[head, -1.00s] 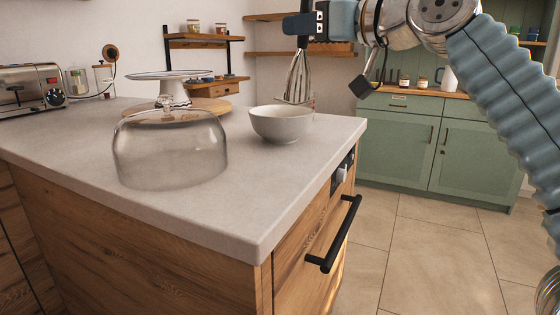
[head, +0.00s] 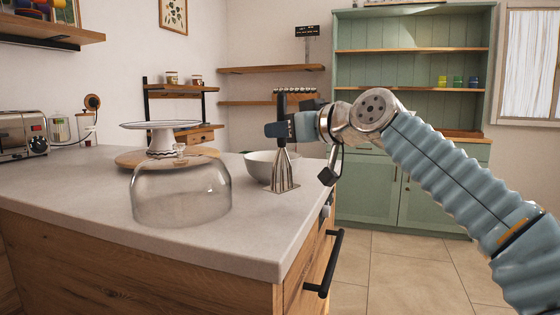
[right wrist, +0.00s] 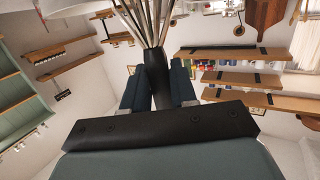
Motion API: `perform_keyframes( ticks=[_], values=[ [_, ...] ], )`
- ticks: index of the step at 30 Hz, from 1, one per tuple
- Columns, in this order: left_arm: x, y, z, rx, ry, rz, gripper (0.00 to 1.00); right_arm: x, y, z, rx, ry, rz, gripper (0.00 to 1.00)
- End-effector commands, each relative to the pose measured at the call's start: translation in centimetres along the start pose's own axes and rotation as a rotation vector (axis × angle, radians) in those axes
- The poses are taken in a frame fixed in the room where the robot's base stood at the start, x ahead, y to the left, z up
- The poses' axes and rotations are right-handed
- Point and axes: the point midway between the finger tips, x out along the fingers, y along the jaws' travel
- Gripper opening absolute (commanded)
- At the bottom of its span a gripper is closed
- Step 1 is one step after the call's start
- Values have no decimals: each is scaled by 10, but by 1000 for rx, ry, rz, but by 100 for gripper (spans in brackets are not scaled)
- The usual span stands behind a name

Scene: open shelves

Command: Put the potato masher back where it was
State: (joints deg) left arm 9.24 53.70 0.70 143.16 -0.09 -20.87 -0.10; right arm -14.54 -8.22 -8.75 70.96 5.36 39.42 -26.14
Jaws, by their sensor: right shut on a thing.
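The potato masher (head: 284,174) has several metal wires, a flat bottom and a dark handle. My right gripper (head: 283,129) is shut on its handle and holds it upright, wires down. In the head view the masher overlaps the right side of the white bowl (head: 258,166); whether it touches the counter (head: 105,210) I cannot tell. The right wrist view shows the dark handle (right wrist: 156,76) between the two fingers, with the wires at the top edge. My left gripper is not in view.
A glass dome (head: 180,195) stands on the counter in front of a cake stand (head: 161,140) on a wooden board. A toaster (head: 20,132) is at the far left. Wooden wall shelves (head: 270,69) and a green cabinet (head: 390,190) stand behind.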

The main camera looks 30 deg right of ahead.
Motion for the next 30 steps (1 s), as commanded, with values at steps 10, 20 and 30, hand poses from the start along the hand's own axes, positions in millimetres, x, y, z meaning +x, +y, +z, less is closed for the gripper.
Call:
perform_keyframes(
  ticks=[10,20,30],
  values=[
    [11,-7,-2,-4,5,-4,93,22,7,38,2,-1,-2,0],
    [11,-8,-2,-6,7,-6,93,23,7,48,0,1,-1,0],
    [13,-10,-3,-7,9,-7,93,24,7,51,0,0,-1,51]
  ],
)
